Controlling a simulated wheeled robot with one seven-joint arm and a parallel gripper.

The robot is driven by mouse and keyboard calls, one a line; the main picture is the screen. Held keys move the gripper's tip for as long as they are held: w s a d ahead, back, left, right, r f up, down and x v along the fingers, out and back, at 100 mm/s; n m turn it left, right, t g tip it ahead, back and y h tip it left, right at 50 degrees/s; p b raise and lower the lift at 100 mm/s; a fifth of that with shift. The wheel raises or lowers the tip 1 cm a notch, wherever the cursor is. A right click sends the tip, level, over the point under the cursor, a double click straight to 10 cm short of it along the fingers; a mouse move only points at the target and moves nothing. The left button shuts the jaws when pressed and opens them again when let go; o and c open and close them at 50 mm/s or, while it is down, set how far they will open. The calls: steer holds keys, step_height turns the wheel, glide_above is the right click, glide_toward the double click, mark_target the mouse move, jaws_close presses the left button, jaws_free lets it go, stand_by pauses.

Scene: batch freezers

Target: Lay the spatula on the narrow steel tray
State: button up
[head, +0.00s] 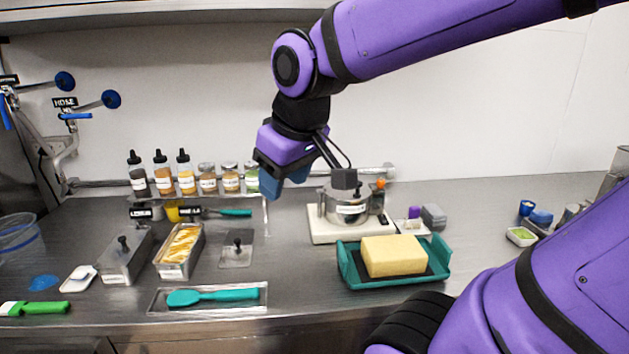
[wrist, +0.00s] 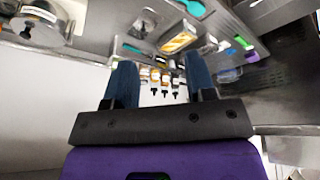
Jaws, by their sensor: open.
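A teal spatula (head: 213,296) lies flat on the narrow steel tray (head: 207,311) at the front edge of the counter, its wide end to the left. Part of the spatula also shows at the top of the wrist view (wrist: 190,7). My gripper (head: 284,190) is open and empty, raised above the back of the counter and well apart from the spatula. Its two blue fingers stand apart in the wrist view (wrist: 162,75).
Behind the tray stand a pan of yellow ice cream (head: 180,252) and a flat lid with a knob (head: 237,250). A teal tray (head: 443,258) with a yellow block and a scale with a pot (head: 350,205) stand right. Bottles (head: 186,175) line the back.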

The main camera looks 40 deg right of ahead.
steer(key=s+r+m, duration=0.1)
steer(key=s+m, duration=0.1)
steer(key=s, duration=0.4)
steer(key=shift+d+t, duration=0.3)
steer(key=shift+t, duration=0.1)
steer(key=shift+r, duration=0.1)
